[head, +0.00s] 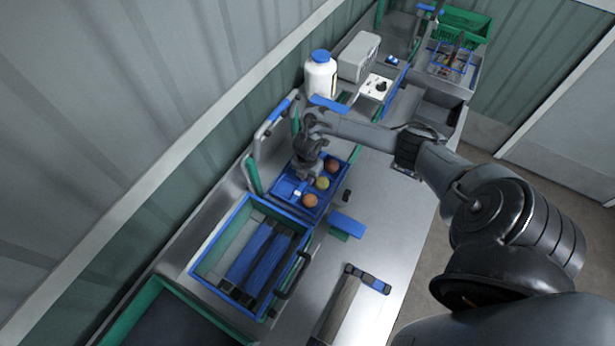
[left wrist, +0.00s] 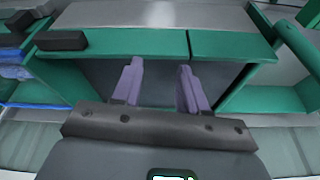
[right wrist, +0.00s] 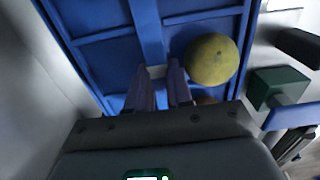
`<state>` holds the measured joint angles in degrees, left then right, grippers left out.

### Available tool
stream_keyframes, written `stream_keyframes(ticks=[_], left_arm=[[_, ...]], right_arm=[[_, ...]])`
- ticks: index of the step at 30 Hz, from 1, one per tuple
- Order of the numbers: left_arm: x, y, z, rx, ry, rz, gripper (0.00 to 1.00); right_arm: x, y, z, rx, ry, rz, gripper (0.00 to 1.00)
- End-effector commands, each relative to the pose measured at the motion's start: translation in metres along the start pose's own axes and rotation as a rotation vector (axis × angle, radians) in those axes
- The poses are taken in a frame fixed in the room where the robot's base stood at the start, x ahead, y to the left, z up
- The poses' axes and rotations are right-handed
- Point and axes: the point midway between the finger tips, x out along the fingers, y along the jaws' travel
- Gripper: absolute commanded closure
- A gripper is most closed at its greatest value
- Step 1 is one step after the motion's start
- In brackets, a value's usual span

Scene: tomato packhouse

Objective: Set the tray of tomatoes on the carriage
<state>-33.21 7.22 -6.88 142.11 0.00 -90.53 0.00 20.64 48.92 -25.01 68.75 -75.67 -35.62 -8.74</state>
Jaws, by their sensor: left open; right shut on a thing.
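The blue tray (head: 291,209) lies near the middle of the steel bench in the head view. My right gripper (right wrist: 160,88) is shut on the tray's blue middle bar, beside the yellow-green tomato (right wrist: 211,60). I cannot tell whether the tray is raised. My left gripper (left wrist: 160,85) is open and empty above a green-edged dark bay; it is not in the head view. A blue-rimmed frame with blue slats (head: 228,222), possibly the carriage, is left of the tray.
A white bottle (head: 320,77) and a grey box (head: 358,57) stand behind the tray. A green crate (head: 464,24) is at the far end. Bare steel (head: 375,215) is right of the tray.

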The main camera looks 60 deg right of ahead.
Motion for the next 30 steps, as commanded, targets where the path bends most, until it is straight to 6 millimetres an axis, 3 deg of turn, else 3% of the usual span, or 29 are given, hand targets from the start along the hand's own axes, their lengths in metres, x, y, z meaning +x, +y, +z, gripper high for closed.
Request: stream_keyframes(ticks=[7,8,13,19,23,30], left_arm=[[0.0028,0.0022,0.0003,-0.009,0.001,0.007,0.57],[0.0023,0.0025,0.0001,-0.010,0.001,0.008,0.57],[0.0021,0.0029,0.0000,-0.011,0.001,0.009,0.57],[0.0022,0.0026,0.0001,-0.010,0.001,0.008,0.57],[0.0023,0.0018,0.0003,-0.007,0.001,0.006,0.57],[0.0025,0.0000,0.0009,0.001,-0.001,0.000,0.57]], right_arm=[[0.0039,0.0004,0.0001,0.000,0.000,0.001,1.00],[0.0033,0.0005,0.0002,0.000,0.000,0.001,0.77],[0.0032,0.0003,0.0001,0.000,0.000,0.001,0.51],[0.0034,0.0002,0.0001,0.000,0.000,0.000,0.50],[0.0038,-0.0001,-0.0001,0.000,0.000,0.000,0.67],[0.0037,0.0000,-0.0001,0.000,0.000,0.000,0.67]])
